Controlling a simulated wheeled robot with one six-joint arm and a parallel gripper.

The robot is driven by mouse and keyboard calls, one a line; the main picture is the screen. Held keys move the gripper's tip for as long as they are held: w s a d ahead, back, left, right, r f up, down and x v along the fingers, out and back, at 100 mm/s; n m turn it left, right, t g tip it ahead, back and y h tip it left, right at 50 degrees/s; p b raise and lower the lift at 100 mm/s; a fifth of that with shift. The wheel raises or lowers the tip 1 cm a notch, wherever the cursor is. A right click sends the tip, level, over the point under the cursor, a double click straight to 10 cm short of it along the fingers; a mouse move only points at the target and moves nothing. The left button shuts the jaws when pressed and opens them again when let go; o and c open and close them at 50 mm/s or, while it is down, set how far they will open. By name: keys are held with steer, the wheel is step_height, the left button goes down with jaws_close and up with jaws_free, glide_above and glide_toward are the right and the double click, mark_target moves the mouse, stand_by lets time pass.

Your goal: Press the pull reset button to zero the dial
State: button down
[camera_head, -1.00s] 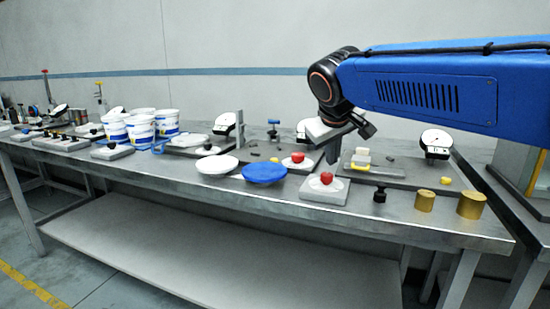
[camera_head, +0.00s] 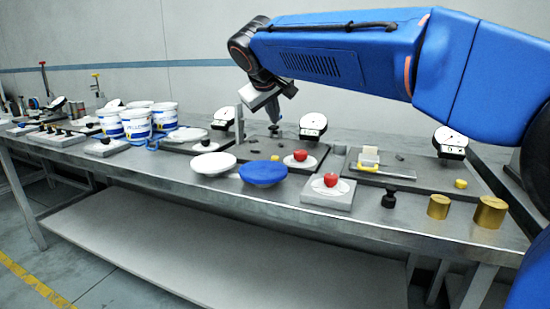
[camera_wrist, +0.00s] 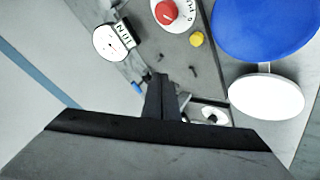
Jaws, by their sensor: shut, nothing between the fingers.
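A red button (camera_head: 300,155) sits on a white disc on a dark plate in the middle of the bench. In the wrist view the red button (camera_wrist: 167,12) shows at the top, with partly legible lettering on its disc. A white dial gauge (camera_head: 313,126) stands behind it; in the wrist view the gauge (camera_wrist: 112,40) is at the upper left. My gripper (camera_head: 274,122) is above the back left of this plate, apart from the button. In the wrist view my shut, empty gripper (camera_wrist: 160,82) points between gauge and white lid. A second red knob (camera_head: 330,180) sits on a grey block in front.
A blue lid (camera_head: 263,172) and a white lid (camera_head: 213,163) lie left of the button. White buckets (camera_head: 136,123) stand farther left. A black knob (camera_head: 388,198) and brass cylinders (camera_head: 489,212) stand at the front right. Another gauge (camera_head: 450,140) stands at right.

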steer(key=shift+f, duration=4.4)
steer(key=shift+f, duration=0.95)
steer(key=shift+r, duration=0.95)
steer(key=shift+r, duration=2.5)
